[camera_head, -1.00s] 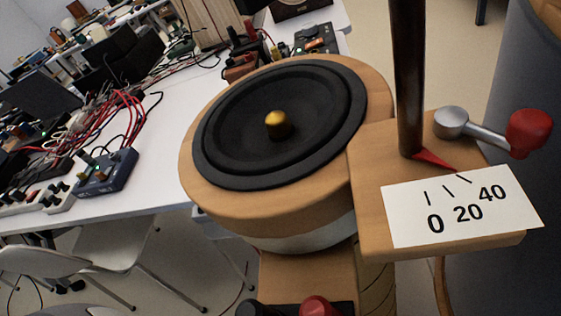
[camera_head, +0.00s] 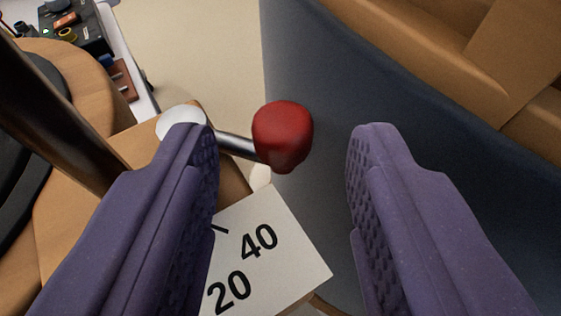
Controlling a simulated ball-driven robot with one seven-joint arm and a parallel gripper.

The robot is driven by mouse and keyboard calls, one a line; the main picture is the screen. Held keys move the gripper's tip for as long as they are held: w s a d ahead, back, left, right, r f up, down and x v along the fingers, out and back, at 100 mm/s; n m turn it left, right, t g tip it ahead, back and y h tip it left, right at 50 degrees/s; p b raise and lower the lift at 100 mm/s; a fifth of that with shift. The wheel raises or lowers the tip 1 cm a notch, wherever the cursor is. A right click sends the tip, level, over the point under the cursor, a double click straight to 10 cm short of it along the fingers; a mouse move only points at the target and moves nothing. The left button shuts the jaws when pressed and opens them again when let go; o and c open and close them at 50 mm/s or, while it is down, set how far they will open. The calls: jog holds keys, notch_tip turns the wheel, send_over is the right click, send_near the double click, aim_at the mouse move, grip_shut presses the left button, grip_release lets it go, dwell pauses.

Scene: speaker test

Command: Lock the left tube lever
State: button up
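The lever is a metal rod (camera_head: 237,146) with a red knob (camera_head: 283,134) at its end. Its silver pivot (camera_head: 181,122) sits on the wooden block, partly behind my left finger. The rod points right, and the knob overhangs the block's edge. My gripper (camera_head: 284,150) is open, with purple fingers either side of the knob in the picture; neither finger visibly touches the knob. The dark tube (camera_head: 62,110) rises from the block at the left. A white scale card (camera_head: 268,251) shows 20 and 40; its lower end is hidden.
A large grey-blue curved surface (camera_head: 400,115) stands right behind the knob, with wooden parts (camera_head: 425,38) above it. The speaker's wooden rim (camera_head: 82,80) is at the left. A device with knobs (camera_head: 75,25) lies on the white table at the upper left.

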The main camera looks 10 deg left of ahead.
grip_shut()
jog(key=p, duration=0.1)
jog(key=n+y+p, duration=0.1)
jog(key=p, duration=0.1)
jog(key=shift+w+d+r, duration=0.2)
jog(key=shift+w+r, duration=0.05)
jog(key=y+p, duration=0.1)
jog(key=n+y+p, duration=0.1)
jog(key=p, duration=0.1)
jog(key=shift+w+d+n+g, duration=0.15)
jog(key=shift+w+n+g, duration=0.15)
jog(key=shift+g, duration=0.1)
jog(key=n+y+p, duration=0.1)
jog(key=w+n+g+y+p, duration=0.1)
jog(key=p, duration=0.1)
jog(key=n+y+p, duration=0.1)
jog(key=shift+w+d+f+g, duration=0.2)
jog(key=shift+d+f+g, duration=0.05)
jog(key=shift+g, duration=0.15)
jog(key=shift+p, duration=0.3)
jog(key=shift+o, duration=0.3)
grip_release()
